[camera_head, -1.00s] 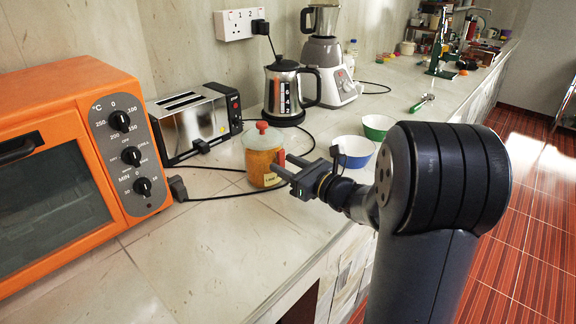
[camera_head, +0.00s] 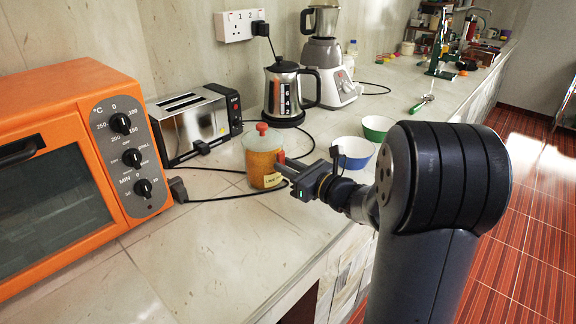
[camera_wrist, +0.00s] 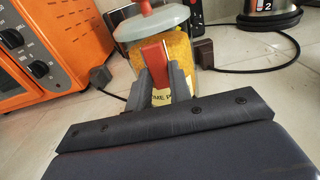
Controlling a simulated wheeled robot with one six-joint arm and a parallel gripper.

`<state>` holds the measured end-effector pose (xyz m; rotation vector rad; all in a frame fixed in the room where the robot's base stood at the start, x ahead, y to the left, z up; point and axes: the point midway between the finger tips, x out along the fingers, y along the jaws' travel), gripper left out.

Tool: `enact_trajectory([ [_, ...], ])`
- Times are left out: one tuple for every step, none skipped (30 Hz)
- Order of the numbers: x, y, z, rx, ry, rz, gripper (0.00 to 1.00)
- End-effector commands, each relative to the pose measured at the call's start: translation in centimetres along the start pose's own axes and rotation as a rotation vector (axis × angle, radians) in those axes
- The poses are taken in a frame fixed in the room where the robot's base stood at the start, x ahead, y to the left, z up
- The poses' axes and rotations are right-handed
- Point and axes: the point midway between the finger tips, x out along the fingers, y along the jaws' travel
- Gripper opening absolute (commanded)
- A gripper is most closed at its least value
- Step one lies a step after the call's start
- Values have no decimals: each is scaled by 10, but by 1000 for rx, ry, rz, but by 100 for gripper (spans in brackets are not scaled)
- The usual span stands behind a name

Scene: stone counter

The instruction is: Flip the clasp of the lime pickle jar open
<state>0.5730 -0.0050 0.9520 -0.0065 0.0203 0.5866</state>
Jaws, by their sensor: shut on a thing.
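The lime pickle jar (camera_head: 262,160) stands upright on the counter, with orange-yellow contents, a pale lid with a red knob and a yellow label. It also shows in the wrist view (camera_wrist: 184,50), where the label reads partly "ME P". Its red clasp (camera_wrist: 154,56) is on the side facing me, below the lid. My gripper (camera_head: 285,165) reaches the jar from the right. In the wrist view my gripper (camera_wrist: 162,78) has its fingers on both sides of the clasp, shut on it. The fingers hide the clasp's lower part and some of the label.
An orange oven (camera_head: 75,165) stands at the left, with a toaster (camera_head: 195,122) and a kettle (camera_head: 285,92) behind the jar. A blue bowl (camera_head: 354,152) and a green bowl (camera_head: 377,127) are to the right. Black cables run around the jar. The front counter is clear.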

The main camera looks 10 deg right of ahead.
Motion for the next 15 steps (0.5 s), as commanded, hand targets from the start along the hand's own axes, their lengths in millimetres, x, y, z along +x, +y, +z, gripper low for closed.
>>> enact_trajectory([
  [-1,0,4,0,13,0,0],
  [-1,0,5,0,23,0,0],
  [-2,0,7,0,37,-1,0],
  [-2,0,8,1,48,-1,0],
  [-2,0,9,1,61,0,0],
  [-3,0,10,1,80,-1,0],
  [-3,0,11,1,96,-1,0],
  [-4,0,12,0,112,0,0],
  [-4,0,13,0,135,-1,0],
  [-5,0,14,0,153,0,0],
  [-5,0,15,1,171,0,0],
  [-6,0,16,1,197,0,0],
  [-6,0,17,1,215,0,0],
  [-7,0,17,0,235,0,0],
  [-7,0,18,1,259,0,0],
])
